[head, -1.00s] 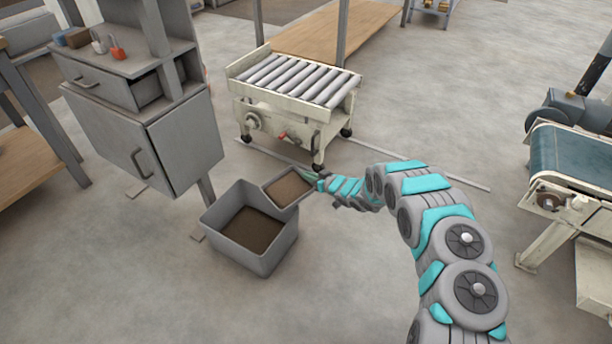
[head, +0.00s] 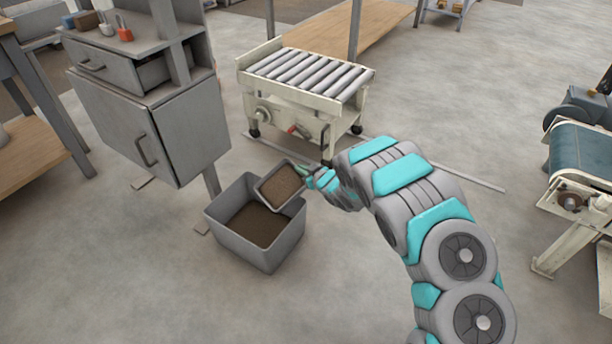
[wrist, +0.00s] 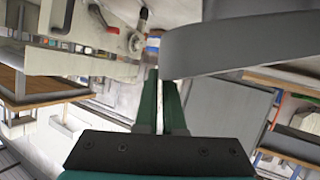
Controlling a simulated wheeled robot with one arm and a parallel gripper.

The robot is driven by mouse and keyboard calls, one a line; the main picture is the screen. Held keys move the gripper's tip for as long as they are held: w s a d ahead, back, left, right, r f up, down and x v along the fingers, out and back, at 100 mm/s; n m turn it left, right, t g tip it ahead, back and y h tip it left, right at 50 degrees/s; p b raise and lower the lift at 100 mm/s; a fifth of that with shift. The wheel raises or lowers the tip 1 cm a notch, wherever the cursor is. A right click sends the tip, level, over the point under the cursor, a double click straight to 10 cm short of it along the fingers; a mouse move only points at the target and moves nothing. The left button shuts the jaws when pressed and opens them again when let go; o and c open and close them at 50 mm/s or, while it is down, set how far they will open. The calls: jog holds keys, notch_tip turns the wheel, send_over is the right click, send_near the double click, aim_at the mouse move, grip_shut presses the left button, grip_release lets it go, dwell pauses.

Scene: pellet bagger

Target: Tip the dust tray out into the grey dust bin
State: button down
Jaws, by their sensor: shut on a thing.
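The dust tray (head: 280,185) is a small grey tray with brown dust in it. My gripper (head: 306,172) is shut on its right end and holds it over the right back edge of the grey dust bin (head: 262,250). The tray is tilted, its lower side toward the bin, and brown dust still shows inside it. The bin stands on the floor with brown dust (head: 258,224) on its bottom. In the wrist view the green fingers of my gripper (wrist: 160,90) meet a grey edge of the tray (wrist: 235,45). The tray's inside is hidden there.
A grey cabinet (head: 150,130) stands on the floor left of the bin. A roller table (head: 305,85) on castors stands behind it. A blue belt conveyor (head: 580,155) is at the right. The floor in front of the bin is clear.

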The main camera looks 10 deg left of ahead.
jog(key=shift+s+a+r+n+t+h+b, duration=0.5)
jog(key=shift+s+a+r+n+b, duration=0.8)
jog(key=shift+b, duration=3)
jog(key=s+a+r+n+t+b, duration=0.3)
jog(key=s+a+n+b, duration=0.1)
jog(key=s+a+b, duration=0.1)
jog(key=shift+s+a+r+h+b, duration=0.25)
jog(key=shift+s+r+h+b, duration=0.15)
jog(key=shift+s, duration=0.25)
jog(key=shift+d, duration=0.1)
